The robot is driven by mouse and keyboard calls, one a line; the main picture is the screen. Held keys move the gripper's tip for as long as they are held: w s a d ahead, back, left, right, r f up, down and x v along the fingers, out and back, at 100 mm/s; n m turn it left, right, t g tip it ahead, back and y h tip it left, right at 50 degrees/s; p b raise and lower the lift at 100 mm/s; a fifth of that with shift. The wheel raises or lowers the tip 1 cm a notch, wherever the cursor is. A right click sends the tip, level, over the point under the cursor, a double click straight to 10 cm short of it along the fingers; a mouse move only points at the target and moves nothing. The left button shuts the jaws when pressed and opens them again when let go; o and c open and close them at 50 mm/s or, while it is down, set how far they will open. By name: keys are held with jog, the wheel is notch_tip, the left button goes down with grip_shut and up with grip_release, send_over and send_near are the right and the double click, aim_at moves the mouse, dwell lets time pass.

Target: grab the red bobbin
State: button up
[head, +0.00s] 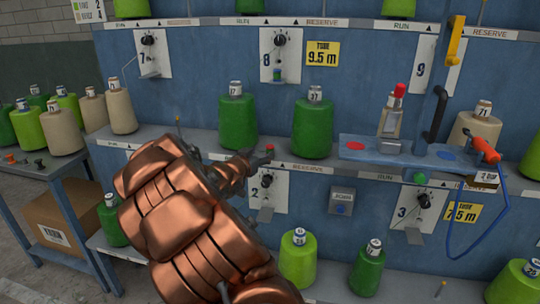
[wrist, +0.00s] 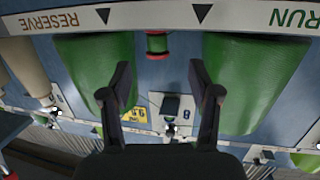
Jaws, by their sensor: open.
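My gripper (wrist: 160,74) is open and empty, with its two dark fingers spread apart. A small bobbin with red end flanges and green thread (wrist: 157,44) stands on the shelf ledge between two green cones. In the wrist view, which looks upside down, it lies between the lines of the fingers, just beyond the tips and not touched. In the head view only a bit of its red top (head: 243,152) shows near my gripper (head: 254,159); my copper arm and fingers hide much of this spot.
Green cones (head: 237,123) (head: 312,128) stand on the ledge left and right of the bobbin. A blue bracket shelf (head: 400,153) with a red-topped device (head: 392,112) juts out at the right. A side table (head: 68,185) with several cones stands at the left.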

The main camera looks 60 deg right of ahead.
aim_at(268, 151)
jog(key=shift+x, duration=1.1)
jog(key=shift+s+f+x, duration=0.1)
jog(key=shift+f+x, duration=0.1)
jog(key=shift+x, duration=0.75)
jog(key=shift+s+f+x, duration=0.15)
jog(key=shift+f+x, duration=0.05)
jog(key=shift+x, duration=0.8)
jog(key=shift+w+d, duration=0.15)
jog(key=shift+d, duration=0.4)
jog(key=shift+c, duration=0.3)
jog(key=c, duration=1)
